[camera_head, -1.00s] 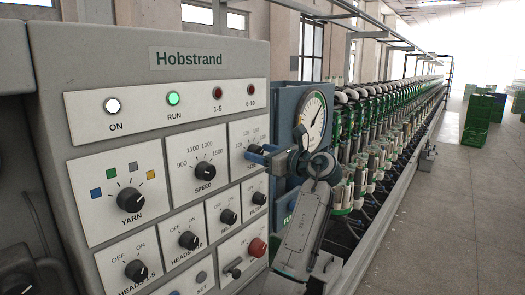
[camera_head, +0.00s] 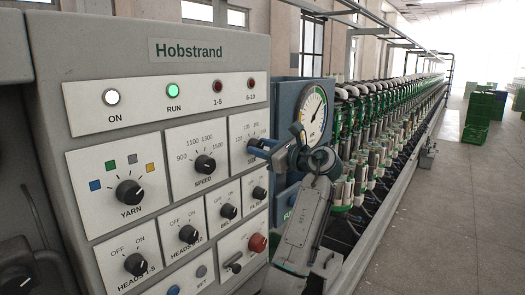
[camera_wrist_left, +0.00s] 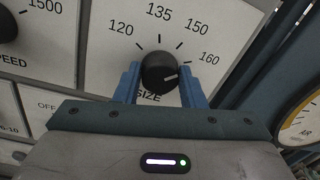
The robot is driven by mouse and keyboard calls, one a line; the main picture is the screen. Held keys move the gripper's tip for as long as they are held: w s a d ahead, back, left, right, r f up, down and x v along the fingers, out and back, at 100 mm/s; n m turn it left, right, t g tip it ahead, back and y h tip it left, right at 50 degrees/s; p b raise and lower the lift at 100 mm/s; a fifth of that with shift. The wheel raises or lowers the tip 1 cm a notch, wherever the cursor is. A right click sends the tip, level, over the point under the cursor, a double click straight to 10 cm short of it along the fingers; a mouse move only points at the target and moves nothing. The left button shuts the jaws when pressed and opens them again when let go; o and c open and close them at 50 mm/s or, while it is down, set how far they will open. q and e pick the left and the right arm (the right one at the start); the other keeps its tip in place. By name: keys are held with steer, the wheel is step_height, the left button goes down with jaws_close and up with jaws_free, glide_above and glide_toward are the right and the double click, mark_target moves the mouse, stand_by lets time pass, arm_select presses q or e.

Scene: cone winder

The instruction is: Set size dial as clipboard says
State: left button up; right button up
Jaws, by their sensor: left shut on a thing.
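The size dial (camera_wrist_left: 158,74) is a round black knob with a white pointer line, on a white plate marked 120, 135, 150 and 160. In the left wrist view its pointer is turned to the right, toward the 160 side. My left gripper (camera_wrist_left: 160,84) has its blue fingers on either side of the knob and is shut on it. No clipboard shows. My right gripper is not in view.
Close by are the speed dial (camera_head: 205,165), yarn dial (camera_head: 130,193), smaller switches and a red button (camera_head: 257,243). A pressure gauge (camera_head: 313,116) on a blue box stands just right of the panel.

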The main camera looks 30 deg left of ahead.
arm_select(q)
steer(key=n+b, duration=0.5)
steer(key=n, duration=0.2)
steer(key=n+b, duration=0.5)
steer(key=n, duration=0.2)
steer(key=f+n+g+b, duration=0.1)
steer(key=n+b, duration=0.4)
steer(key=n, duration=0.3)
steer(key=shift+y, duration=0.3)
steer(key=shift+n, duration=0.4)
steer(key=o, duration=1)
steer(key=shift+r, duration=0.1)
steer(key=shift+d, duration=0.15)
